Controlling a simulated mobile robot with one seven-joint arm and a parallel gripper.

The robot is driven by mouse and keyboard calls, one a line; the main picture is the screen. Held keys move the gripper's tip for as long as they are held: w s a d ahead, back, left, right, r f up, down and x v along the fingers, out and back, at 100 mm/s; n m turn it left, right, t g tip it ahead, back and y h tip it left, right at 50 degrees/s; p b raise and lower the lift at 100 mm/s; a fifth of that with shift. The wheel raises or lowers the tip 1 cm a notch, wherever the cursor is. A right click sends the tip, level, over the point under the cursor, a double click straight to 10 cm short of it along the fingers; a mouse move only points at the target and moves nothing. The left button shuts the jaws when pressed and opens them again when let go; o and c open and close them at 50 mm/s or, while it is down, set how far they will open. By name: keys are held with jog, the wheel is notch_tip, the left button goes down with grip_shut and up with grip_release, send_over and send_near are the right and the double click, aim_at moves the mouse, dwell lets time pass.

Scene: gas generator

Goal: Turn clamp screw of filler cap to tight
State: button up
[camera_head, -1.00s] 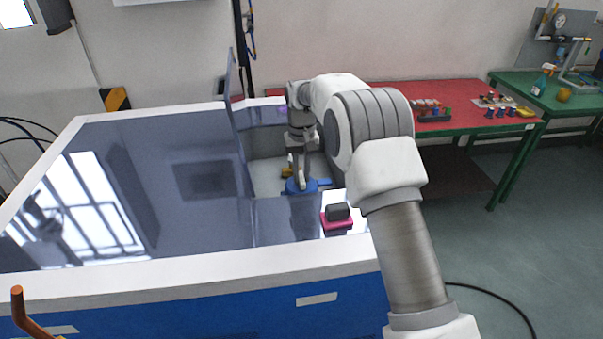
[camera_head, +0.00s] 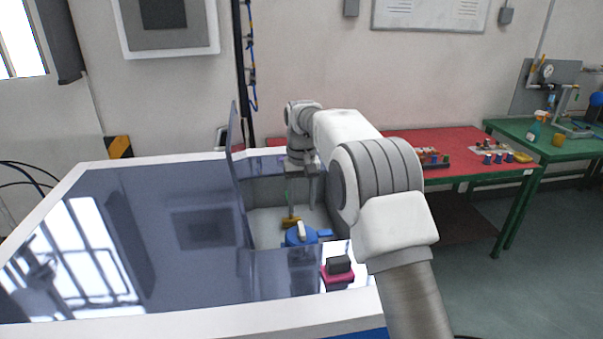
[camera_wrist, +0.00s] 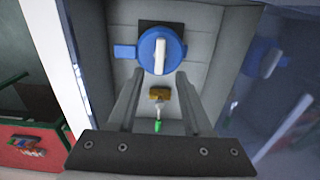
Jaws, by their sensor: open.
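The filler cap is a round blue cap (camera_head: 297,238) in the open recess of the generator top. It also shows at the top centre of the wrist view (camera_wrist: 145,48). Its clamp screw is the white bar across the cap (camera_head: 301,229), and in the wrist view the white bar (camera_wrist: 160,57) points nearly along the picture's height. My gripper (camera_head: 301,200) is open and empty, above and behind the cap, clear of it. In the wrist view its two fingers (camera_wrist: 160,76) lie apart, below the cap in the picture.
A brass-coloured fitting with a green-tipped lever (camera_head: 291,221) stands behind the cap. A raised dark lid (camera_head: 236,150) borders the recess on the left. A black and pink block (camera_head: 338,270) sits in front. A red table (camera_head: 455,145) stands behind right.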

notch_tip(320, 180, up, 10)
jog(key=p, duration=0.1)
jog(key=shift+r, duration=0.1)
jog(key=shift+d+r, duration=0.1)
jog(key=s+d+r+m+t+b, duration=0.1)
jog(key=s+d+r+t, duration=0.1)
jog(key=s+d+r, duration=0.45)
jog(key=s+d+r+m+t, duration=0.1)
jog(key=s+d+r, duration=0.2)
jog(key=s+d, duration=0.55)
jog(key=s+d+f+t, duration=0.1)
jog(key=s+f, duration=0.4)
jog(key=s, duration=0.6)
jog(key=s+d+f+t+b, duration=0.1)
jog(key=s+d+f, duration=0.2)
jog(key=s, duration=0.8)
jog(key=shift+d+f+m+t+b, duration=0.3)
jog(key=shift+f, duration=0.9)
